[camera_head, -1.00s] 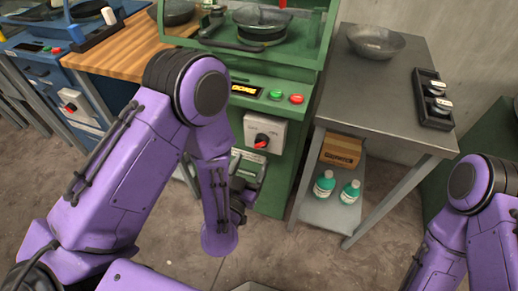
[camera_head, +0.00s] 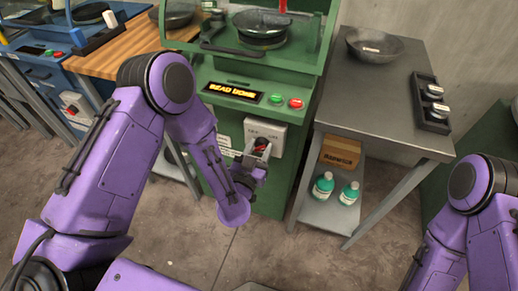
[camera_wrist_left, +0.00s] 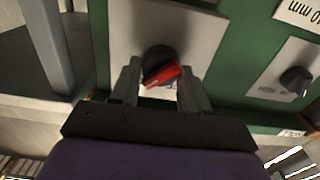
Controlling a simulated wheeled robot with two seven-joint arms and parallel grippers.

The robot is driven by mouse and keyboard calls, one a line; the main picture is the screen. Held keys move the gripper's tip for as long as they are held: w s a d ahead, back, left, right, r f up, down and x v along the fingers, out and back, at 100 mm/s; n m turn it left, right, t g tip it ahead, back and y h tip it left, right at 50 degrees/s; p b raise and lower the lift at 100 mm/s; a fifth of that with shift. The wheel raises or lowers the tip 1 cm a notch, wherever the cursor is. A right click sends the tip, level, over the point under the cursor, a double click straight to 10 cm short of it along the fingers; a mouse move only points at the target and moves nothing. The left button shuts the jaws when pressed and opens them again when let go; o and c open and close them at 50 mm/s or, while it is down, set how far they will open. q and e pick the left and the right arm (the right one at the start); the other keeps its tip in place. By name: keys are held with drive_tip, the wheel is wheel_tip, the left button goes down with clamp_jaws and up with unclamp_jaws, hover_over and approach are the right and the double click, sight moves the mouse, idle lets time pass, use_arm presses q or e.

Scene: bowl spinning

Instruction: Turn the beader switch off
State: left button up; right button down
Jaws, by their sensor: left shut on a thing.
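The green beader (camera_head: 225,120) stands in the middle of the head view, and its lit display (camera_head: 232,92) reads "BEAD DONE". Its switch is a black rotary knob with a red pointer (camera_head: 261,143) on a pale box (camera_head: 277,134) on the machine's front. My left gripper (camera_head: 257,158) is at this box, shut on the knob. In the left wrist view the knob (camera_wrist_left: 160,67) sits between the two fingers of the gripper (camera_wrist_left: 159,82), its red part tilted. In the head view the gripper partly hides the knob. My right gripper is out of view.
Green and red buttons (camera_head: 295,103) sit beside the display. A pan (camera_head: 262,27) is in the machine. A metal table (camera_head: 370,100) at right holds a bowl (camera_head: 374,47) and a black tray (camera_head: 433,118). Another knob (camera_wrist_left: 296,80) shows in the wrist view.

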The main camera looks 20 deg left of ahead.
use_arm(q)
drive_tip(key=shift+n, duration=0.4)
drive_tip(key=n+b, duration=0.1)
drive_tip(key=n, duration=0.2)
drive_tip(key=shift+a+n, duration=0.1)
drive_tip(key=shift+n, duration=0.2)
drive_tip(key=n+b, duration=0.1)
drive_tip(key=n, duration=0.3)
drive_tip(key=shift+a+f+n, duration=0.1)
drive_tip(key=shift+f+n, duration=0.05)
drive_tip(key=shift+n, duration=0.25)
drive_tip(key=n+b, duration=0.1)
drive_tip(key=n, duration=0.3)
drive_tip(key=shift+b, duration=0.3)
drive_tip(key=shift+f+n+b, duration=0.1)
drive_tip(key=shift+n+b, duration=0.55)
drive_tip(key=shift+n, duration=1.65)
drive_tip(key=o, duration=1)
